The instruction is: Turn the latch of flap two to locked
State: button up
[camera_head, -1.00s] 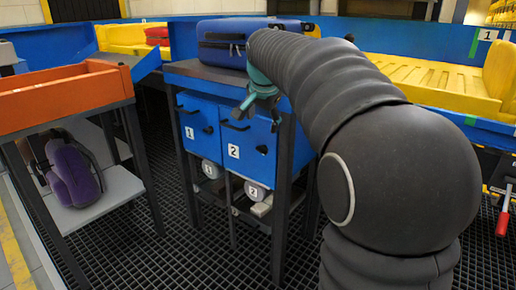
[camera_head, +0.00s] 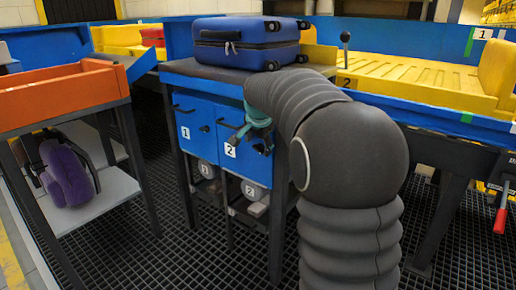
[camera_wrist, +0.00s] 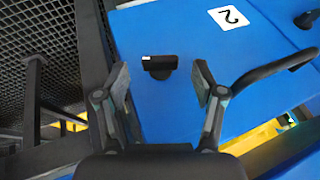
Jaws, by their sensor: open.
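Flap two is a blue door with a white "2" label (camera_head: 231,150), in the front of the cabinet under the dark bench top. In the wrist view its latch (camera_wrist: 159,66) is a small black bar on a round base, lying crosswise in the picture. My gripper (camera_wrist: 162,78) is open, with one finger on each side of the latch and a visible gap to both. The curved black handle (camera_wrist: 262,68) of flap two is just right of the right finger. In the head view my gripper (camera_head: 260,140) is in front of flap two and partly covers it.
Flap one (camera_head: 185,132) is to the left, with its own black knob. A blue suitcase (camera_head: 248,45) stands on the bench top above. An orange tray stand (camera_head: 65,98) with a purple bag (camera_head: 68,175) below is at the left. The grated floor in front is clear.

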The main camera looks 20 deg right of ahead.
jog(key=shift+x, duration=0.85)
jog(key=c, duration=1.1)
jog(key=shift+a+r+g+p, duration=0.15)
jog(key=shift+r+g+p, duration=0.15)
jog(key=shift+p, duration=0.35)
jog(key=shift+c, duration=0.2)
jog(key=p, duration=0.2)
jog(key=shift+w+r+g+h+p, duration=0.1)
jog(key=shift+w+g+h+p, duration=0.05)
jog(key=shift+g+h+p, duration=0.2)
jog(key=p, duration=0.1)
jog(key=g+h+p, duration=0.1)
jog(key=p, duration=0.1)
jog(key=shift+w+a+n+g, duration=0.15)
jog(key=shift+n+g, duration=0.1)
jog(key=shift+n, duration=0.15)
jog(key=shift+f+g+h, duration=0.25)
jog(key=shift+f+g, duration=0.05)
